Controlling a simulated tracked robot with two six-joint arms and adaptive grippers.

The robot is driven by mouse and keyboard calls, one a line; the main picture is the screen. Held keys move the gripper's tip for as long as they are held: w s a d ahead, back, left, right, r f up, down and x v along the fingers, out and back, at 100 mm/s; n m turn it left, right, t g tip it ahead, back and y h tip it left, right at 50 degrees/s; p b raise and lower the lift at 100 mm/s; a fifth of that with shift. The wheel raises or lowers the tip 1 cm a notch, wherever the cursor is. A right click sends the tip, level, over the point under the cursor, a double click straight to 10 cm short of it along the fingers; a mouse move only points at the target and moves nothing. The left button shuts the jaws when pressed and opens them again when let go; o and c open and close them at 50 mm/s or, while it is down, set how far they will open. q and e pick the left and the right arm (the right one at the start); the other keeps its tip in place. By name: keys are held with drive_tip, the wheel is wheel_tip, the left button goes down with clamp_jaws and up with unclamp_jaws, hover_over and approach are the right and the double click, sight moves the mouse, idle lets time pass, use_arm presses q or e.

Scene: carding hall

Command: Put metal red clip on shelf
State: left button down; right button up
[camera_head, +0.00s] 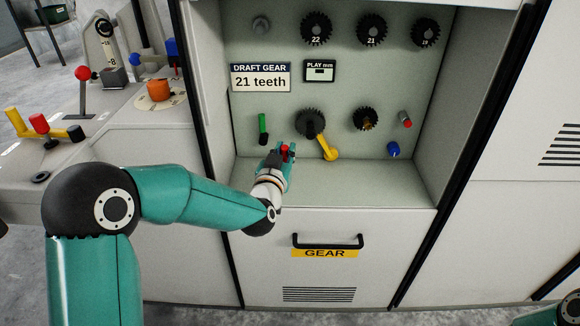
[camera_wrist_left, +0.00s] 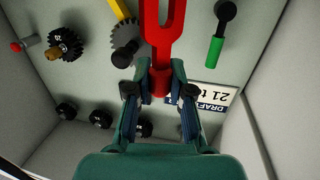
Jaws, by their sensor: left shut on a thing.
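The red clip (camera_wrist_left: 161,40) is a two-pronged fork shape. In the left wrist view its stem sits between the fingers of my left gripper (camera_wrist_left: 160,86), which is shut on it. In the head view only a small red part of the clip (camera_head: 286,151) shows at my left gripper (camera_head: 284,157). The gripper is inside the recess of the gear cabinet, above its pale bottom ledge, the likely shelf (camera_head: 385,186). My right gripper is not in view.
Behind the gripper are a dark gear (camera_head: 310,121) with a yellow handle (camera_head: 328,149), a green handle (camera_head: 263,125) and a blue knob (camera_head: 393,150). Gears (camera_head: 371,30) hang along the top. The ledge's right part is clear. A drawer handle (camera_head: 327,245) juts out below.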

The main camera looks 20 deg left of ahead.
use_arm(q)
wheel_tip(320, 180, down, 4)
drive_tip(key=shift+r+b, duration=0.1)
drive_tip(key=shift+b, duration=0.3)
drive_tip(key=c, duration=1.1)
unclamp_jaws()
drive_tip(key=shift+o, duration=0.2)
